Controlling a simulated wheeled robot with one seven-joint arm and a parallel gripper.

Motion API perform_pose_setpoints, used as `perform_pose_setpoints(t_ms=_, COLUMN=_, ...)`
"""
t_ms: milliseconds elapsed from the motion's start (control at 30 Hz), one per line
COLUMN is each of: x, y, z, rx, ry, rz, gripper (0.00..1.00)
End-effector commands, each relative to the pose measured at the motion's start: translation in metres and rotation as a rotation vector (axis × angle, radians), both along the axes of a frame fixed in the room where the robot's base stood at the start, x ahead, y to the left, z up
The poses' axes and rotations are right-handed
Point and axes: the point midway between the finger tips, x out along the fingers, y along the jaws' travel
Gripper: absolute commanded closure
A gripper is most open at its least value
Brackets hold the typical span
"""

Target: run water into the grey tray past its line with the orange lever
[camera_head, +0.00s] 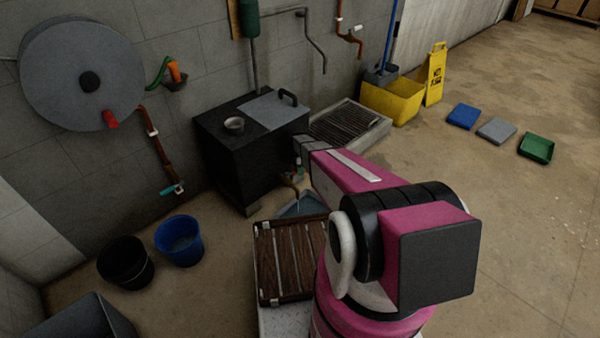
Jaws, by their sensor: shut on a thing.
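A grey-blue tray (303,207) sits low in front of the black tank, below a small brass-coloured tap (291,184). It is partly hidden by my arm and the slatted wooden board. Its line and water level cannot be made out. My gripper (300,168) is at the tap on the tank's front right, shut on the lever there. The lever is almost wholly hidden by the gripper, with only a trace of orange showing. I cannot tell whether water is running.
The black tank (222,160) stands against the wall with a metal cup on top. The slatted board (283,262) lies nearest me. Black (125,262) and blue (180,240) buckets stand left.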

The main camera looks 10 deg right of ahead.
Motion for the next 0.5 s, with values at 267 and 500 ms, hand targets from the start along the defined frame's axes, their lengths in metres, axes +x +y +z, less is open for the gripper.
perform_pose_setpoints(t_ms=267, x=0.0096, y=0.0026, z=0.0003, rx=0.0, ry=0.0, rz=0.139, gripper=1.0)
perform_pose_setpoints(t_ms=500, x=0.0121, y=0.0035, z=0.0005, rx=0.0, ry=0.0, rz=0.187, gripper=1.0)
